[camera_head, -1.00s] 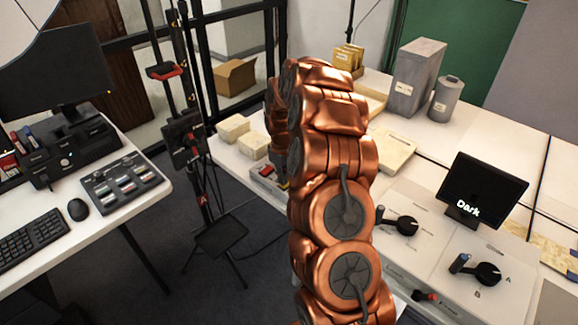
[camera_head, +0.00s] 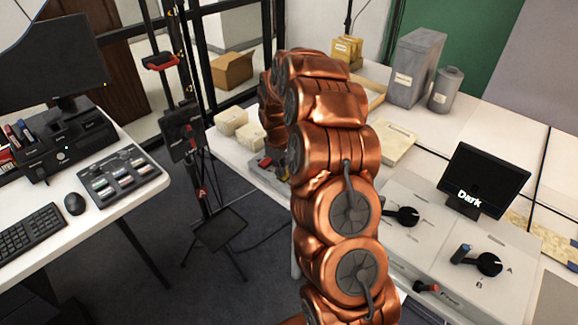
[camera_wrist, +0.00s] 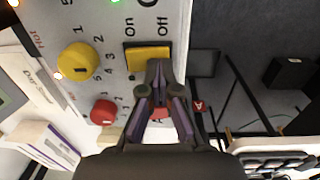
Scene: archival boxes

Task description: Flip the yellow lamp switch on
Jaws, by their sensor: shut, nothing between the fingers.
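The yellow lamp switch (camera_wrist: 141,56) is a yellow rocker in a dark frame on a light panel, with "On" and "Off" printed beside it, in the wrist view. My gripper (camera_wrist: 158,66) is shut and empty. Its fingertips overlap the right part of the switch, near the "Off" side; I cannot tell if they touch it. In the head view my copper arm hides the switch and most of the gripper.
A yellow knob (camera_wrist: 78,62) and a red knob (camera_wrist: 103,112) sit on the same panel. In the head view, a screen reading "Dark" (camera_head: 484,180) stands on the right bench, and a black stand (camera_head: 184,135) is left of the arm.

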